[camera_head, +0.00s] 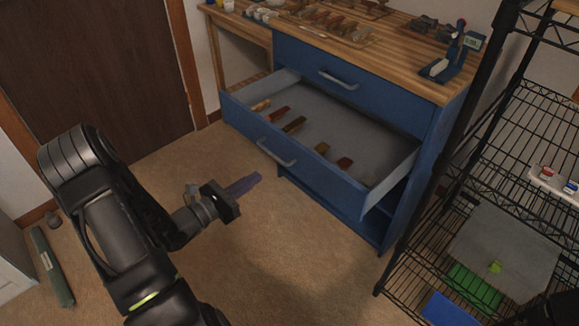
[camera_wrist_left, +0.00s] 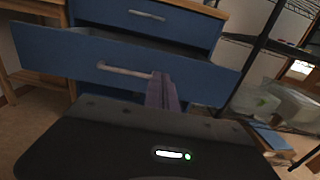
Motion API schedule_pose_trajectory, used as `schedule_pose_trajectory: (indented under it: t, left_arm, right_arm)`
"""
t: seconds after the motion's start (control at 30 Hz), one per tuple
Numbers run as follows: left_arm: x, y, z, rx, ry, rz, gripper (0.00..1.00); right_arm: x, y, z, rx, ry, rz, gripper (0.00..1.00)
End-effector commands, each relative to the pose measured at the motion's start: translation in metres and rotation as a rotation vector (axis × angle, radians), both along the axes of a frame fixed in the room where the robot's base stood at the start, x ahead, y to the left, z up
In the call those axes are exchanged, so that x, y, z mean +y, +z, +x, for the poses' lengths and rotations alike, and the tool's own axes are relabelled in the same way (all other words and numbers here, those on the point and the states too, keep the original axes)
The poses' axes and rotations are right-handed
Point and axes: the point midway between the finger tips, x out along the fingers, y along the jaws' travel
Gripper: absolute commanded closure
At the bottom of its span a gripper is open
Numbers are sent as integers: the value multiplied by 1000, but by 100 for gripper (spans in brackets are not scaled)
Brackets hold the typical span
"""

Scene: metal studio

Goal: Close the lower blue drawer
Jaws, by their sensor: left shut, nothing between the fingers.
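The lower blue drawer (camera_head: 300,160) is pulled out of the blue cabinet in the head view, with several small brown and yellow items lying inside it. Its grey bar handle (camera_head: 276,153) is on the front panel. The wrist view also shows the drawer front (camera_wrist_left: 60,55) and its handle (camera_wrist_left: 125,70). My left gripper (camera_head: 258,177) is shut and empty, in front of the drawer and a little below the handle in the head view. In the wrist view its purplish fingers (camera_wrist_left: 162,92) overlap the right end of the handle; contact cannot be told. My right gripper is not in view.
The upper blue drawer (camera_head: 365,92) is shut under a wooden top (camera_head: 400,70) holding trays and tools. A black wire rack (camera_head: 490,150) stands close on the right. A brown door (camera_head: 90,70) is at the left. Carpet (camera_head: 270,260) before the cabinet is clear.

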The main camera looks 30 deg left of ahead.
Motion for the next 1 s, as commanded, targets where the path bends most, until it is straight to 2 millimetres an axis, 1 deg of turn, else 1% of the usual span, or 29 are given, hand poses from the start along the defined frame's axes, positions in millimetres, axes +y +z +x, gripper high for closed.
schedule_pose_trajectory:
  t: [0.07,0.37,0.53,0.67,1.0]
  left_arm:
    - [3,3,0,-8,10,-2,100]
    - [1,2,1,-5,5,-2,100]
    - [-2,1,11,-4,3,-2,100]
    - [-8,1,28,-4,1,-3,100]
    - [-28,1,92,-5,1,-4,100]
  right_arm:
    - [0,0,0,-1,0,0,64]
    - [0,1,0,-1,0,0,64]
    - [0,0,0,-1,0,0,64]
    - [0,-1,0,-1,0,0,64]
    - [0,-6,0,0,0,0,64]
